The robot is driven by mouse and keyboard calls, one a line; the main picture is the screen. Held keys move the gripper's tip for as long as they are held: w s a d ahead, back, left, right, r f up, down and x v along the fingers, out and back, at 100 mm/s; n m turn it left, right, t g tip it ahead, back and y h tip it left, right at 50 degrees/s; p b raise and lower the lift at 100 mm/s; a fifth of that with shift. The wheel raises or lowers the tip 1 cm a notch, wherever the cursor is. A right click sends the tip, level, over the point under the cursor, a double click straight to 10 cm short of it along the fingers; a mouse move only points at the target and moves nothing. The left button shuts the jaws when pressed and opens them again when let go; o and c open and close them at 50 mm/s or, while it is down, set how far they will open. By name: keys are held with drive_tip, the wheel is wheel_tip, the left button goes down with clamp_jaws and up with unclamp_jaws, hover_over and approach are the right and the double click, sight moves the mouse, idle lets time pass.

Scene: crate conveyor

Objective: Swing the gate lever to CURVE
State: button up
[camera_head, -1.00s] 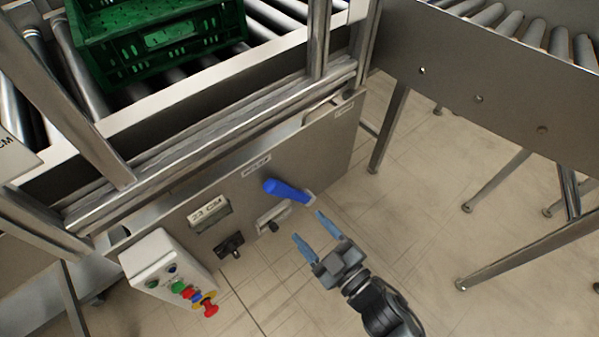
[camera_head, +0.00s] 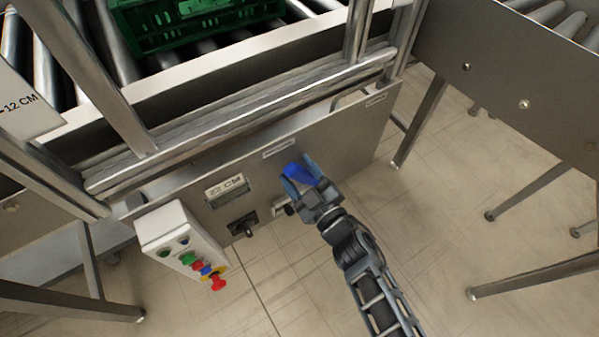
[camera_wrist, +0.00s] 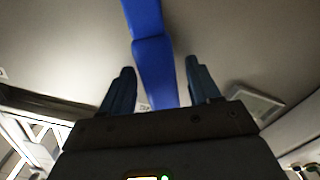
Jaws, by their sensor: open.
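The blue lever (camera_head: 297,172) sticks out from the grey metal side panel under the conveyor, below a small label plate. In the wrist view the blue lever (camera_wrist: 153,62) runs from the top edge down between my two fingers. My gripper (camera_head: 301,178) is at the lever, with a finger on either side. In the wrist view my gripper (camera_wrist: 160,82) is open, with gaps visible between the lever and both fingers. The label texts near the lever are too small to read.
A white control box (camera_head: 180,241) with coloured buttons and a red knob is at lower left. A display (camera_head: 227,190) and a black handle (camera_head: 242,225) sit left of the lever. A green crate (camera_head: 200,22) stands on the rollers above. Conveyor legs (camera_head: 418,122) stand at right.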

drive_tip(key=shift+c, duration=0.3)
clamp_jaws()
idle(0.3)
